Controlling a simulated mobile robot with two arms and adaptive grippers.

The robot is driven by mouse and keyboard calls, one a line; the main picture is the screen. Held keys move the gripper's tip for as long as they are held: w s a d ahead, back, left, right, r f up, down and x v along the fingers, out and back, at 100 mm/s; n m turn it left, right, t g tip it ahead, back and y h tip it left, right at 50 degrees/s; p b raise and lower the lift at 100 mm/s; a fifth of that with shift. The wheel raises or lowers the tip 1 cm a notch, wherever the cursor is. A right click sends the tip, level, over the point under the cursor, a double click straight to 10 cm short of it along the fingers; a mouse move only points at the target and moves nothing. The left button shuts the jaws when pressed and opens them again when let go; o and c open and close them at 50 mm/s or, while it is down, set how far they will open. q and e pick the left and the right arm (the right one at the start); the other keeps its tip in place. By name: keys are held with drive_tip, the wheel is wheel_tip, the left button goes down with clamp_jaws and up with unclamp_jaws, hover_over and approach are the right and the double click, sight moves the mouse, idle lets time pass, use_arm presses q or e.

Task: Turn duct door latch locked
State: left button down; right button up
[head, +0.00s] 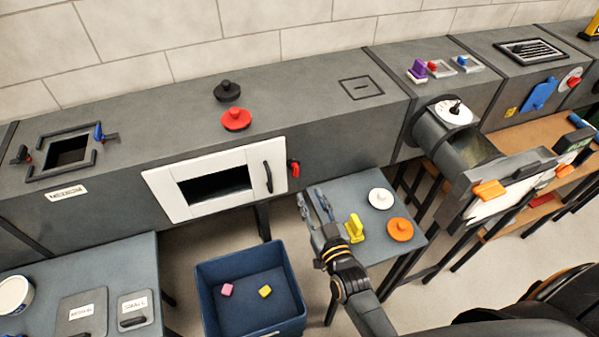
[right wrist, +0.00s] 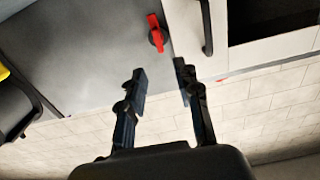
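The white duct door (head: 165,191) with a dark window sits in the front of the long grey duct and looks closed. Its black handle (head: 267,177) is on the right side. The red latch (head: 294,168) is on the duct wall just right of the door; in the right wrist view the red latch (right wrist: 156,34) lies beyond the fingertips, its lever along the door edge. My right gripper (head: 311,197) is open and empty, below and slightly right of the latch, apart from it. It also shows open in the right wrist view (right wrist: 160,72). My left gripper is not in view.
A blue bin (head: 205,292) with pink and yellow blocks stands below the door. A small grey table (head: 345,185) near my right gripper holds a yellow piece (head: 354,229), a white disc (head: 381,198) and an orange disc (head: 400,229). Black and red knobs stand on the duct.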

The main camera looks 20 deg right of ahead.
sight(298, 170)
drive_tip(key=w, duration=0.9)
drive_tip(key=shift+w+a+p, duration=0.1)
drive_tip(key=shift+a+p, duration=0.05)
drive_tip(key=shift+p, duration=0.2)
clamp_jaws()
